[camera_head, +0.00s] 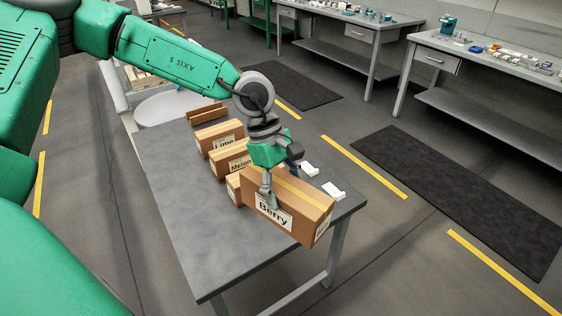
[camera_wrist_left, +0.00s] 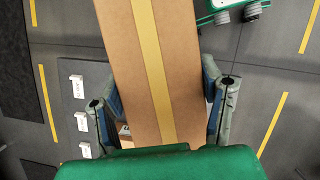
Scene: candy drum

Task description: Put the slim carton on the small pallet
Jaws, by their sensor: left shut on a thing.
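A long brown carton labelled Berry (camera_head: 312,205) hangs at the right front of the grey table, with yellow tape along its top. My left gripper (camera_head: 272,188) is shut on it from above, one finger against the labelled side. In the left wrist view the carton (camera_wrist_left: 150,60) sits between the two fingers of the left gripper (camera_wrist_left: 160,95). Whether its underside touches the table is hidden. No carton is marked slim. A low brown wooden piece (camera_head: 207,113) lies at the table's far end; I cannot tell whether it is the small pallet. My right gripper is out of view.
Cartons labelled Lime (camera_head: 215,132) and Melon (camera_head: 232,155) stand on the table (camera_head: 185,210) behind the Berry carton; part of another carton (camera_head: 232,184) shows beside it. The table's left and front are bare.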

